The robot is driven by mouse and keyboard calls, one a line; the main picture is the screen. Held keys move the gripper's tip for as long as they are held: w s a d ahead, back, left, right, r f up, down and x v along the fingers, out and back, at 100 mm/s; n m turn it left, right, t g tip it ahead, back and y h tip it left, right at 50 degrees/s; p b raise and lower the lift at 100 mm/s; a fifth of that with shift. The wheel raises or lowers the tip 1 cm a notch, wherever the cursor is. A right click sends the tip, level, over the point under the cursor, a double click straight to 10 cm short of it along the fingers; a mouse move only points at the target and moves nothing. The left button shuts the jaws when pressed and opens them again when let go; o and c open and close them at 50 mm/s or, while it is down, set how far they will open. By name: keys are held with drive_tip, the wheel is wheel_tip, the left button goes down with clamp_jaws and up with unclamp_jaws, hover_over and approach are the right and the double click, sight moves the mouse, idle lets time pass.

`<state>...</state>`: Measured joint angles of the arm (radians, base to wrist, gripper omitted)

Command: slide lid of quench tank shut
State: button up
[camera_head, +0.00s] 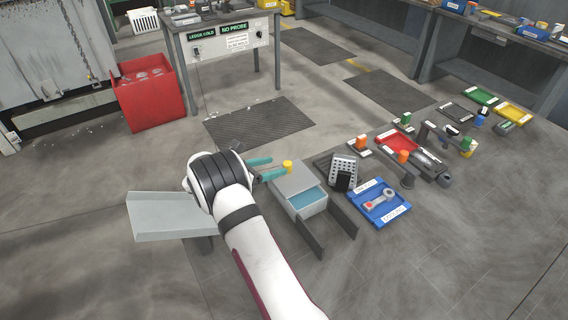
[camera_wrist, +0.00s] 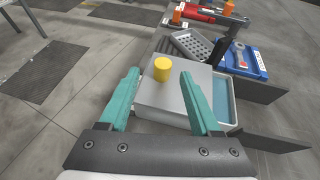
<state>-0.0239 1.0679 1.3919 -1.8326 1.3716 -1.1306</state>
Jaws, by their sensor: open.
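The quench tank (camera_head: 301,211) is a pale grey box with blue water (camera_head: 306,199) inside. Its flat grey lid (camera_head: 296,180) covers the far part, and the near strip of water is open. A yellow knob (camera_head: 288,164) stands upright on the lid near its far left edge. In the wrist view, the lid (camera_wrist: 172,98) and the knob (camera_wrist: 162,69) lie ahead, with water (camera_wrist: 222,100) showing at right. My gripper (camera_head: 276,167) is open and empty, its teal fingers pointing at the knob. The knob appears just beyond the fingertips, between their lines; contact is not visible.
Dark rails (camera_head: 342,215) extend from the tank's near side. A perforated tray (camera_head: 344,170) and a blue tray (camera_head: 380,204) holding a part stand to its right. A grey sloped chute (camera_head: 160,215) is at left. A red bin (camera_head: 150,95) stands behind.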

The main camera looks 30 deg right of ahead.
drive_tip(key=v, duration=0.9)
drive_tip(key=shift+a, duration=0.15)
drive_tip(key=s+a+r+m+g+y, duration=0.15)
drive_tip(key=s+r+m+y, duration=0.3)
drive_tip(key=s+m, duration=0.5)
drive_tip(key=s+a+r+m+g+y, duration=0.1)
drive_tip(key=s+r+m+g+y, duration=0.35)
drive_tip(key=s, duration=0.85)
drive_tip(key=s+a+m+t+y, duration=0.3)
drive_tip(key=s+a+m+y, duration=0.3)
drive_tip(key=s+a+m, duration=0.5)
drive_tip(key=s, duration=0.4)
drive_tip(key=shift+a+m, duration=0.4)
drive_tip(key=shift+w, duration=0.1)
